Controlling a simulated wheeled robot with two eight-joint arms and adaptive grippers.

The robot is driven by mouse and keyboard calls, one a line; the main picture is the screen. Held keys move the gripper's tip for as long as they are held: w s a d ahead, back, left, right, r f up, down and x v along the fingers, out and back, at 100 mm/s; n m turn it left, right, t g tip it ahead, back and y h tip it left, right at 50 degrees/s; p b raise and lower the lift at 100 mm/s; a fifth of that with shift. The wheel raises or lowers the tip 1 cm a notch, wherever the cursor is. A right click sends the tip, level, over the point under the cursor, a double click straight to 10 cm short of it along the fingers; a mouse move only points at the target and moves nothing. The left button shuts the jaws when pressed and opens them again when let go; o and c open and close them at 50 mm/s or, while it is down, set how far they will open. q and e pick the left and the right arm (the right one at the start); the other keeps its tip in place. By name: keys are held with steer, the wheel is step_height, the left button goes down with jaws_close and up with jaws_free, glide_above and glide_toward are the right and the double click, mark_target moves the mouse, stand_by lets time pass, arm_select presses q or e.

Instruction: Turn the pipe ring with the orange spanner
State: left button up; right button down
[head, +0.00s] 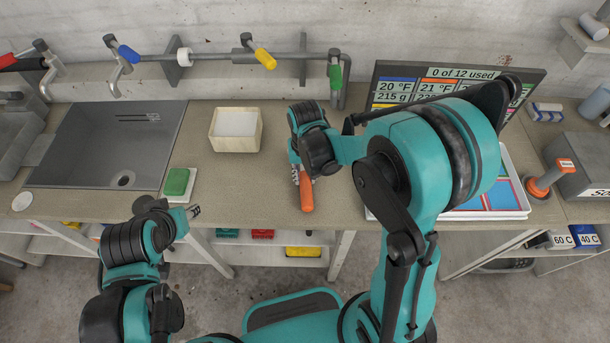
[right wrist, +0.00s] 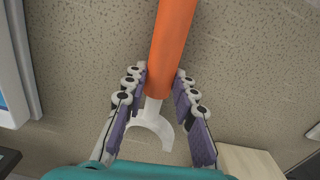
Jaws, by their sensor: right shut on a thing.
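The orange spanner has an orange handle (head: 306,192) and a pale open-ended head (right wrist: 153,127). My right gripper (head: 301,172) is shut on it over the worktop, with the fingers on both sides where handle meets head in the right wrist view (right wrist: 160,88). In the head view the gripper hides the spanner's head. A white ring (head: 184,57) sits around the grey wall pipe (head: 215,56) at the back left, well apart from the spanner. My left gripper (head: 193,211) is near the worktop's front edge by the green sponge; its finger opening is unclear.
A sink (head: 110,150) lies at the left, a cream box (head: 235,130) beside it. Blue, yellow (head: 265,58) and green tap handles are along the pipe. A display board (head: 440,85) and a white tray (head: 515,205) are at the right. A green sponge (head: 177,181) is near the front.

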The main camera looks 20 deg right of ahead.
mark_target(305, 178)
steer(key=c, duration=1.2)
jaws_free()
steer(key=shift+f, duration=0.1)
step_height(305, 178, up, 8)
steer(key=p, duration=0.2)
steer(key=shift+s+f+p, duration=0.1)
steer(key=shift+f+p, duration=0.05)
steer(key=shift+p, duration=0.2)
steer(key=s+d+r+n+t, duration=0.1)
steer(key=s+d+r+t, duration=0.1)
steer(key=s+r+t, duration=0.25)
steer(key=s+d+r+n+t, duration=0.1)
steer(key=s+d+r+t, duration=0.2)
steer(key=s+r, duration=0.25)
step_height(305, 178, down, 8)
steer(key=b, duration=0.7)
steer(key=shift+s+a+r, duration=0.2)
steer(key=shift+s, duration=0.05)
